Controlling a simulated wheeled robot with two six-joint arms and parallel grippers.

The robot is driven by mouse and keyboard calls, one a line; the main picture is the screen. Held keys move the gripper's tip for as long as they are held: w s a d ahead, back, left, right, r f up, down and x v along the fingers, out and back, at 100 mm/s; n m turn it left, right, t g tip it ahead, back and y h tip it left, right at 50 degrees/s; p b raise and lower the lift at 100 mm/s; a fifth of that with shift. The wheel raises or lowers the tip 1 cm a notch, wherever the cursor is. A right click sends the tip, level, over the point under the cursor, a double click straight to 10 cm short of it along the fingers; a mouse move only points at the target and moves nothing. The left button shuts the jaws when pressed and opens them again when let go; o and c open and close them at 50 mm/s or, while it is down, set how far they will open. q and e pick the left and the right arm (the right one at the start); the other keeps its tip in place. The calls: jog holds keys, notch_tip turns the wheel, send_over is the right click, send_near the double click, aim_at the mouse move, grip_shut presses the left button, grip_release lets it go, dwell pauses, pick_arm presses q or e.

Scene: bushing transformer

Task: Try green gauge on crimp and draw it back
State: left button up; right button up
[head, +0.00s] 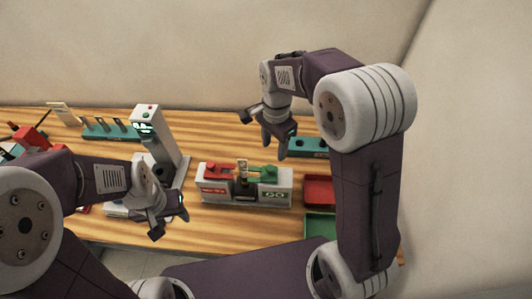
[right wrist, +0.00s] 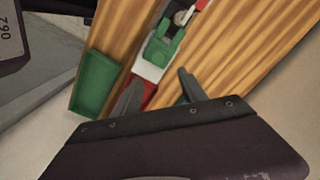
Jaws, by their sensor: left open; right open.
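The green gauge (head: 263,173) sits on the right half of the grey gauge station (head: 247,201), above a green GO label. It also shows in the right wrist view (right wrist: 165,44), beyond my fingertips. A small upright piece (head: 242,168), which may be the crimp, stands between the green gauge and the red gauge (head: 219,172). My right gripper (head: 275,147) is open and empty, above and behind the green gauge, apart from it; its fingers show in the right wrist view (right wrist: 160,80). My left gripper (head: 170,216) is open and empty, left of the station and nearer the front edge.
A red tray (head: 319,191) and a green tray (head: 320,226) lie right of the station. A teal block (head: 307,146) sits behind them. A tall grey device with a display (head: 146,129) and a teal rack (head: 108,131) stand at the left. The wood behind the station is clear.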

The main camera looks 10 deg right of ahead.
aim_at(270, 168)
jog(key=shift+s+a+f, duration=0.1)
jog(key=shift+s+a, duration=0.05)
jog(key=shift+a, duration=0.3)
jog(key=shift+s+a+f, duration=0.1)
jog(key=shift+s+a, duration=0.05)
jog(key=shift+a, duration=0.25)
jog(key=f, duration=0.2)
jog(key=f+p, duration=0.1)
jog(key=f, duration=0.2)
jog(key=f+p, duration=0.1)
jog(key=f, duration=0.1)
jog(key=shift+d+f, duration=0.3)
jog(key=shift+d, duration=0.05)
jog(key=shift+a+f, duration=0.15)
jog(key=shift+f, duration=0.25)
jog(key=c, duration=0.4)
pick_arm(q)
jog(key=r, duration=0.2)
jog(key=shift+a+r, duration=0.35)
jog(key=shift+a, duration=0.05)
pick_arm(e)
jog(key=shift+w, duration=0.1)
grip_shut()
